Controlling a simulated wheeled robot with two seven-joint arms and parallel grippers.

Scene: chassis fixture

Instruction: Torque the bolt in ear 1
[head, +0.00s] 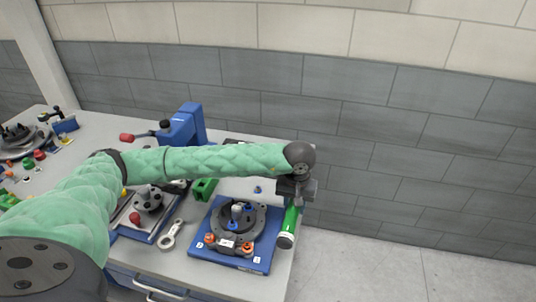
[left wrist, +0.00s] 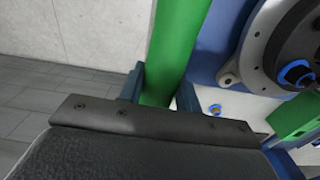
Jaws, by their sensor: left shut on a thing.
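My left gripper (head: 293,195) is shut on a green tool (head: 290,222), which hangs down with a dark and white lower end at the table's right edge. In the left wrist view, the tool's green shaft (left wrist: 176,50) is between the fingers (left wrist: 161,90). The round dark grey chassis part (head: 262,217) sits on a blue base plate (head: 203,250), left of the tool and apart from it. Orange-ringed pieces (head: 247,247) are at its front, and blue-ringed ones near its middle. I cannot read which ear is number 1. My right gripper is not in view.
A small blue-ringed piece (head: 258,189) lies behind the plate. A grey ring-ended link (head: 171,235), a green block (head: 204,190) and a blue stand (head: 190,122) are to the left. Past the table's right edge is open floor (head: 390,270).

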